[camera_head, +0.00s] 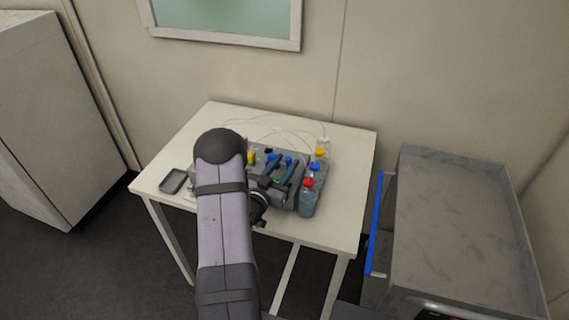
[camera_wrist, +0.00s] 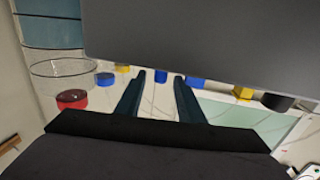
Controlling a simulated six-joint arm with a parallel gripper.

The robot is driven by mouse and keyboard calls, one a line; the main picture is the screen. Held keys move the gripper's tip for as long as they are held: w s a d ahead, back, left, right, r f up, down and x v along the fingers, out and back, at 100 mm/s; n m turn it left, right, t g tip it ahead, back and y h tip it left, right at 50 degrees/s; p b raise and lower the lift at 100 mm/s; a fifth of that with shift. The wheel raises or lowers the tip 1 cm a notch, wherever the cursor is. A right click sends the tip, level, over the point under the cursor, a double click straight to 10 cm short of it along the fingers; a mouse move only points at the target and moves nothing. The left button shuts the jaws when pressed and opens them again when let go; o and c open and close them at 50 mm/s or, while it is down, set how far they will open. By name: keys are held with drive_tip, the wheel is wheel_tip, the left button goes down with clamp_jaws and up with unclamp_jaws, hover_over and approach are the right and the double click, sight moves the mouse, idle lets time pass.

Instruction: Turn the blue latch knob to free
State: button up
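The grey bioreactor unit (camera_head: 243,185) sits on the white table, partly hidden by my arm. Two blue knobs, a left one (camera_head: 271,157) and a right one (camera_head: 289,160), show at its back edge; I cannot tell which is the latch knob. My gripper (camera_head: 281,167) is over the unit with its two dark fingers apart and nothing held. In the wrist view, one blue knob (camera_wrist: 160,76) shows between the fingertips. The other blue knob (camera_wrist: 196,82) shows just right of the right finger. Contact with either knob cannot be told.
Bottles with red (camera_head: 308,182), blue (camera_head: 315,167) and yellow (camera_head: 321,152) caps stand right of the unit. A yellow knob (camera_head: 251,158) and a black knob (camera_head: 268,150) are nearby. Thin tubes cross the table behind. A grey tray (camera_head: 173,181) lies at left.

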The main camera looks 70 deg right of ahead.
clamp_jaws()
drive_tip(key=shift+s+t, duration=0.15)
drive_tip(key=shift+t, duration=0.15)
drive_tip(key=shift+n+t+b, duration=0.5)
drive_tip(key=shift+n+t, duration=0.2)
drive_tip(key=shift+t, duration=0.2)
unclamp_jaws()
drive_tip(key=shift+a, duration=0.1)
